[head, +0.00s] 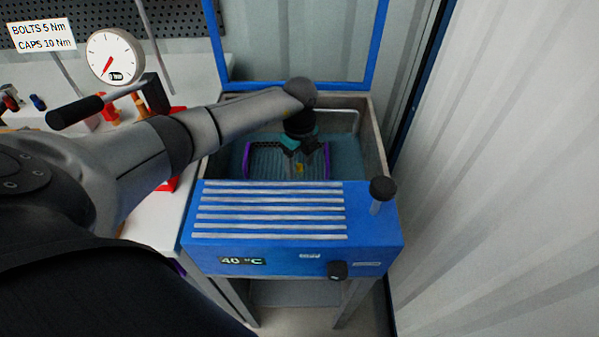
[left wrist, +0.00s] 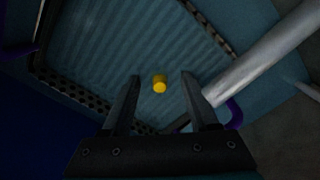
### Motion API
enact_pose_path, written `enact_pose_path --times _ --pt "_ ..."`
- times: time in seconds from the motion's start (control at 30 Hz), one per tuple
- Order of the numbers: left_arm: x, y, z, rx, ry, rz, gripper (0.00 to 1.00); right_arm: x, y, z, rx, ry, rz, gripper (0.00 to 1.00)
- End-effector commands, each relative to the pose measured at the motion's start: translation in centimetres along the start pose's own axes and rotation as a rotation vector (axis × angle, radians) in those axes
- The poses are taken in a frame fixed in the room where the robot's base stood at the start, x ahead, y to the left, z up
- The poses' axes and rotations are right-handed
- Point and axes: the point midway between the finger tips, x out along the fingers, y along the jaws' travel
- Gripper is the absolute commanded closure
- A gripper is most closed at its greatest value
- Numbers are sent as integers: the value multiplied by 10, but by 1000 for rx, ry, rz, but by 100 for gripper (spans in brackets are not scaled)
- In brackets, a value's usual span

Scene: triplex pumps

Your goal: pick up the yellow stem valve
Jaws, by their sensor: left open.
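The yellow stem valve (left wrist: 160,84) is a small yellow cylinder in the left wrist view, lying between and beyond my left fingertips. In the head view it is a small yellow spot (head: 299,168) beside the fingers. It is in a perforated basket with purple handles (head: 246,160), inside the blue washer's tank (head: 348,160). My left gripper (head: 300,152) reaches down into the tank over the basket. In the left wrist view my left gripper (left wrist: 160,86) is open, with nothing between its fingers. My right gripper is not in view.
The washer's blue front (head: 290,255) reads 40 °C, with a slatted top and black knob (head: 382,190). Its raised blue-framed lid (head: 300,85) stands behind. A metal pipe (left wrist: 262,62) passes close right of the fingers. A workbench with a gauge (head: 115,57) is left; a corrugated wall is right.

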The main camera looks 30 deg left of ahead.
Motion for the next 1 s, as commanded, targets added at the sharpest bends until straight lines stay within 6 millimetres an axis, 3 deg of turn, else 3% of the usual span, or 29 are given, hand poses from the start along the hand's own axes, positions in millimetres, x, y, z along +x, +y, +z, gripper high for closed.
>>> enact_pose_path --times 0.2,0.73,1.0 --pt "0 0 0 1 0 0 41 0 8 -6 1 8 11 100" --pt "0 0 0 0 0 0 100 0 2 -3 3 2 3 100" --pt "0 0 0 0 0 0 100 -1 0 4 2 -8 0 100"
